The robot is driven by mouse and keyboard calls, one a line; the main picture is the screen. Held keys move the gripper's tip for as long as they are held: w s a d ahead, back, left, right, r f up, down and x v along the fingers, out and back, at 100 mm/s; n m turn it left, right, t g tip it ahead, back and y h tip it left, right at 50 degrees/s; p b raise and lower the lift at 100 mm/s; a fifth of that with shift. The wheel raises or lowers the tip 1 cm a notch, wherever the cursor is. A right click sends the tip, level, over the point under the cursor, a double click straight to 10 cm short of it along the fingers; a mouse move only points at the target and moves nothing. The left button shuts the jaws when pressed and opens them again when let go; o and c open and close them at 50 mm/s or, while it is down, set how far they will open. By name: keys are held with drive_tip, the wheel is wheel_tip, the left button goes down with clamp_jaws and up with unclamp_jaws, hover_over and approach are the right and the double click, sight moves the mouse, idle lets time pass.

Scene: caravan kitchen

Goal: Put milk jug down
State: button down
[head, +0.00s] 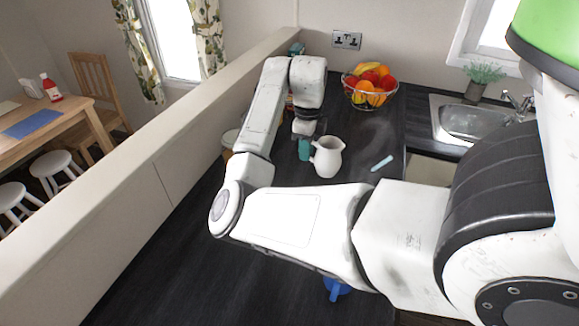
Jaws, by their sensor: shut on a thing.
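The milk jug (328,158) is a small white jug with a handle on its left side. It shows near the middle of the head view, upright, over the dark worktop (205,262). My gripper (306,148) is at the jug's left side, shut on the jug, with its teal fingers by the handle. The fingertips are small and partly hidden, and I cannot tell whether the jug's base touches the worktop.
A wire bowl of fruit (370,87) stands behind the jug. A pale teal object (382,163) lies to its right. A sink (462,120) and a potted plant (482,80) are at the back right. A blue object (337,289) is partly hidden below my arm. A low wall (150,190) runs along the left.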

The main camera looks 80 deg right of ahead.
drive_tip(key=w+d+f, duration=0.1)
drive_tip(key=f, duration=0.1)
drive_tip(key=w+f+p, duration=0.1)
drive_tip(key=w+f, duration=0.1)
drive_tip(key=w+d+f, duration=0.1)
drive_tip(key=w+f, duration=0.1)
drive_tip(key=shift+w+d+f+p, duration=0.15)
drive_tip(key=shift+w+d+p, duration=0.1)
drive_tip(key=shift+d+p, duration=0.05)
wheel_tip(320, 180, down, 2)
drive_tip(key=shift+p, duration=0.65)
drive_tip(key=shift+f, duration=0.6)
drive_tip(key=shift+f, duration=0.2)
drive_tip(key=c, duration=1.1)
unclamp_jaws()
wheel_tip(320, 180, up, 12)
drive_tip(key=b, duration=0.3)
drive_tip(key=shift+r, duration=0.2)
